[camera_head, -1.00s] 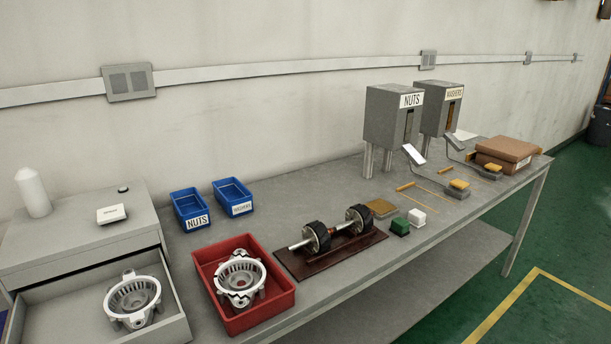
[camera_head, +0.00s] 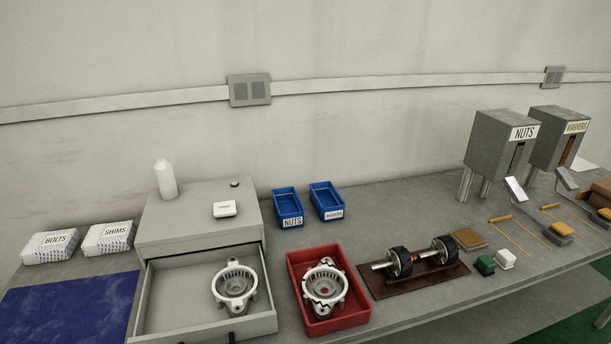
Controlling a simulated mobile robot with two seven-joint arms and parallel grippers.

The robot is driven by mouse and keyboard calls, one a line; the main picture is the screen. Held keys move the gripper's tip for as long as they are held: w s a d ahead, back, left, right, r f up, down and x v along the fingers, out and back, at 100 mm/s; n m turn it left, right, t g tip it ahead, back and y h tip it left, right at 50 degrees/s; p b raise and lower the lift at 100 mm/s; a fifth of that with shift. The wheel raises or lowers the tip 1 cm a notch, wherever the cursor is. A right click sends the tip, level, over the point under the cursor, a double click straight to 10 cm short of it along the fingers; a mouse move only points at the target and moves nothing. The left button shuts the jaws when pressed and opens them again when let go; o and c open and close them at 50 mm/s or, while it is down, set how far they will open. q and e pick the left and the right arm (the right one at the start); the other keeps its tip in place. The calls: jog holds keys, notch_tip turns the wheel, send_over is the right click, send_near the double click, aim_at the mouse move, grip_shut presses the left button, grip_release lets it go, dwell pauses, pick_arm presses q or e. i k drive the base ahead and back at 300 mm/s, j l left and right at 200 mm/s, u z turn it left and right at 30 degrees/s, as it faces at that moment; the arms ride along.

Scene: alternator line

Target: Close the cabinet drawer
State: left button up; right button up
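The grey cabinet (camera_head: 200,218) stands on the bench left of centre in the head view. Its drawer (camera_head: 172,290) is pulled out toward me and open. A silver alternator housing (camera_head: 235,285) lies inside the drawer, on its right side. Dark handle parts show low on the drawer front, close to the bottom edge of the picture. Neither of my grippers is in view.
A white bottle (camera_head: 166,179) and a small white box (camera_head: 225,209) stand on the cabinet. A red bin (camera_head: 357,317) with another housing is close on the drawer's right. A blue mat (camera_head: 70,305) lies left. Blue bins (camera_head: 288,207) stand behind.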

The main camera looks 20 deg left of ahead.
aim_at(178, 304)
jog(key=k+j+u, duration=0.1)
jog(key=u, duration=1)
